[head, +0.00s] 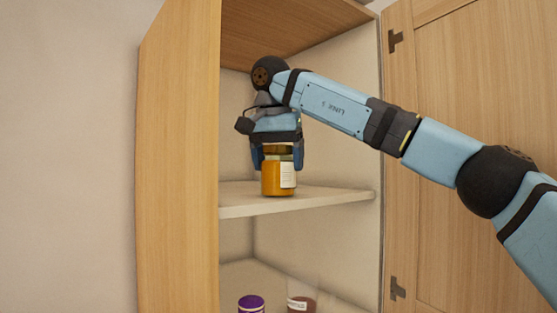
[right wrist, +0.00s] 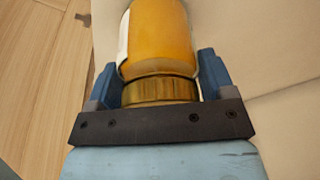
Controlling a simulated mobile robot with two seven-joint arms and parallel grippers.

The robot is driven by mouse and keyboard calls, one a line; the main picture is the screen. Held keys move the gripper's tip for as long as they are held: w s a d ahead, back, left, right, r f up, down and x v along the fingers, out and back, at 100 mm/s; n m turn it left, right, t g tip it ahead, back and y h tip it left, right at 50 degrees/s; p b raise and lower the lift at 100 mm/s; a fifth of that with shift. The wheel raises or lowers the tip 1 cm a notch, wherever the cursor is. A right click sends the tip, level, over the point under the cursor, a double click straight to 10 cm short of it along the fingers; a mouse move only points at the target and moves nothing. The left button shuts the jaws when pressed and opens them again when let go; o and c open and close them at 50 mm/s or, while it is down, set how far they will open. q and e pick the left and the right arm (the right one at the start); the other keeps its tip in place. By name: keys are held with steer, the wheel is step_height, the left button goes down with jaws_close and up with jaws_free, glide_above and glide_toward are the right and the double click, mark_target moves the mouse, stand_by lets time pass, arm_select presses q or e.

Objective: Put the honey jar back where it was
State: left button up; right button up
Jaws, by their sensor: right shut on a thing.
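The honey jar (head: 271,181) is amber with a pale label and stands upright at the middle shelf (head: 325,197) of the open cabinet. My right gripper (head: 278,160) comes down from above and is shut on the jar's upper part, one finger on each side. In the right wrist view the jar (right wrist: 160,40) and its gold lid (right wrist: 160,91) sit between the blue fingers of the gripper (right wrist: 160,80). The jar's base looks to be at the shelf surface; I cannot tell whether it touches. My left gripper is not in view.
The cabinet's left side panel (head: 180,160) and the open door (head: 465,80) on the right flank the opening. A purple-lidded jar (head: 251,304) and a clear container with dark contents (head: 301,303) stand on the lower shelf. The middle shelf is otherwise clear where visible.

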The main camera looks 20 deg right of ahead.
steer(key=o, duration=1.4)
steer(key=shift+c, duration=0.2)
steer(key=v, duration=1.1)
steer(key=shift+s+a+r, duration=0.15)
steer(key=shift+r, duration=0.4)
